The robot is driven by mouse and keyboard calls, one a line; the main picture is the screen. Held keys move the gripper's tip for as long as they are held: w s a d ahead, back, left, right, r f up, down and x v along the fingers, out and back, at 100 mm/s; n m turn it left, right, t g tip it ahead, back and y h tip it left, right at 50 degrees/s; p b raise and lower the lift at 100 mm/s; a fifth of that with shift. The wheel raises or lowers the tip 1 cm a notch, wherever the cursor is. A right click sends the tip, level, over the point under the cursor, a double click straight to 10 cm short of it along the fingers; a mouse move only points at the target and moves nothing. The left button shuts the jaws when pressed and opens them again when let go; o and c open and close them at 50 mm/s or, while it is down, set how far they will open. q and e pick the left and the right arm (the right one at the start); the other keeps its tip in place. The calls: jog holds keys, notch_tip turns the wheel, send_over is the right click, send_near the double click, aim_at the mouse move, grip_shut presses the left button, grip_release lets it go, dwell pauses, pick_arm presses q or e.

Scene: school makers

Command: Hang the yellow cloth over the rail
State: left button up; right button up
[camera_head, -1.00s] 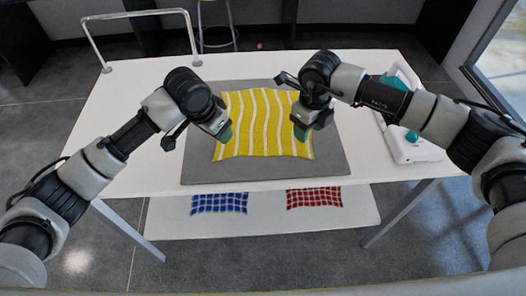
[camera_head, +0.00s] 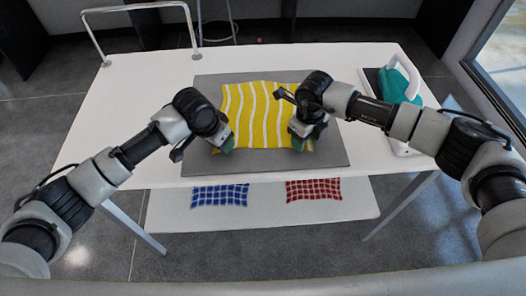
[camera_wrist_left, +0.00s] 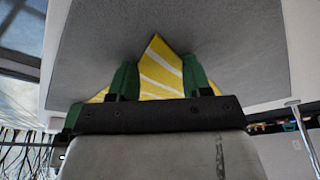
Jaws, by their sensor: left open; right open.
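The yellow cloth (camera_head: 262,112) with white wavy stripes lies flat on a grey mat (camera_head: 300,168) on the white table. My left gripper (camera_head: 227,146) is over the cloth's near left corner. In the left wrist view a corner of the cloth (camera_wrist_left: 158,68) shows between the open green fingers (camera_wrist_left: 158,78). My right gripper (camera_head: 298,143) is open at the cloth's near right corner; its fingertips are partly hidden by its own body. The silver rail (camera_head: 138,8) stands at the table's far left corner and is bare.
A white and teal iron-like device (camera_head: 402,85) stands at the right of the table. A blue checked cloth (camera_head: 220,196) and a red checked cloth (camera_head: 314,189) lie on the lower shelf (camera_head: 270,217). The table's left part is clear.

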pick_arm(q)
jog(key=shift+c, duration=0.3)
pick_arm(e)
jog(key=shift+c, duration=0.3)
pick_arm(q)
grip_shut()
pick_arm(e)
grip_shut()
jog(key=shift+f, duration=0.1)
